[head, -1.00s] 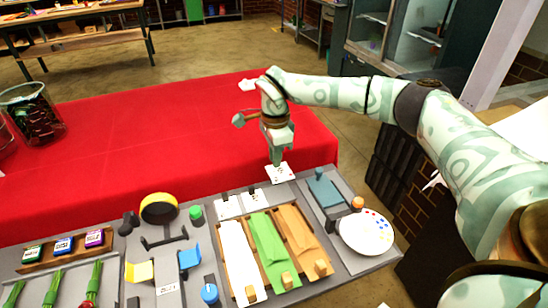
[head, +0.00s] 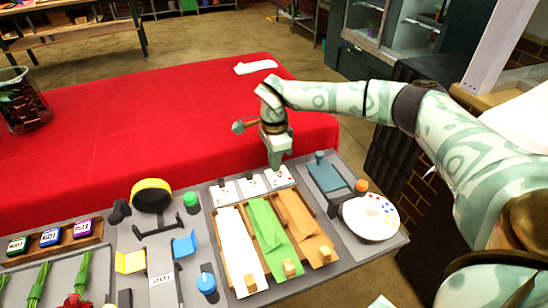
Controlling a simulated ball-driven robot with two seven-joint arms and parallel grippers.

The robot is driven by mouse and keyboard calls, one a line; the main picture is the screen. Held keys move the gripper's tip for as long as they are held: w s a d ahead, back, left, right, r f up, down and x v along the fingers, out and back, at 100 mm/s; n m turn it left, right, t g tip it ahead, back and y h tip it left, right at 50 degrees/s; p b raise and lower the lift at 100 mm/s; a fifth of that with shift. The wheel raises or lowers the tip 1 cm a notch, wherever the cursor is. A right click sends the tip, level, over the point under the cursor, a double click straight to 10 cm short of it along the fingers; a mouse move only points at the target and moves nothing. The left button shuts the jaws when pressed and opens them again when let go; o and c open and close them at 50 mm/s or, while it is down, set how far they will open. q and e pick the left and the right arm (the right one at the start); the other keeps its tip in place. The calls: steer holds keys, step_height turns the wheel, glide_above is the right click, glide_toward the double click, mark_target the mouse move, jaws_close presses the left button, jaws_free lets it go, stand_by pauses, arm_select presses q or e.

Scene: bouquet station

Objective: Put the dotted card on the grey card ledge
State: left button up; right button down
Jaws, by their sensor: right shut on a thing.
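My right gripper (head: 276,167) is shut on a small white card (head: 281,178) with small dark marks, which I take to be the dotted card. It is at the right end of a row with two other white cards, the left one (head: 223,194) and the middle one (head: 251,185). This row runs along the back of the grey board behind the coloured papers, on what looks like the grey card ledge (head: 237,189). I cannot tell whether the held card touches the surface. The gripper covers part of its far edge. My left gripper is out of view.
White, green (head: 270,232) and orange papers lie just in front of the cards. A teal block (head: 324,177) and a round paint palette (head: 371,217) are to the right. A green-topped pot (head: 191,199) and yellow tape roll (head: 151,195) are to the left. The red cloth behind is mostly clear.

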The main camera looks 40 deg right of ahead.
arm_select(q)
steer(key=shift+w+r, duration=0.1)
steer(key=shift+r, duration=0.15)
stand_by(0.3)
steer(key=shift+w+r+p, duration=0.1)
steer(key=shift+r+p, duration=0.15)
steer(key=shift+p, duration=0.25)
arm_select(e)
steer(key=shift+f, duration=0.25)
steer(key=c, duration=0.9)
jaws_free()
steer(key=shift+c, duration=0.2)
step_height(320, 180, up, 7)
steer(key=p, duration=0.6)
steer(key=shift+r, duration=0.1)
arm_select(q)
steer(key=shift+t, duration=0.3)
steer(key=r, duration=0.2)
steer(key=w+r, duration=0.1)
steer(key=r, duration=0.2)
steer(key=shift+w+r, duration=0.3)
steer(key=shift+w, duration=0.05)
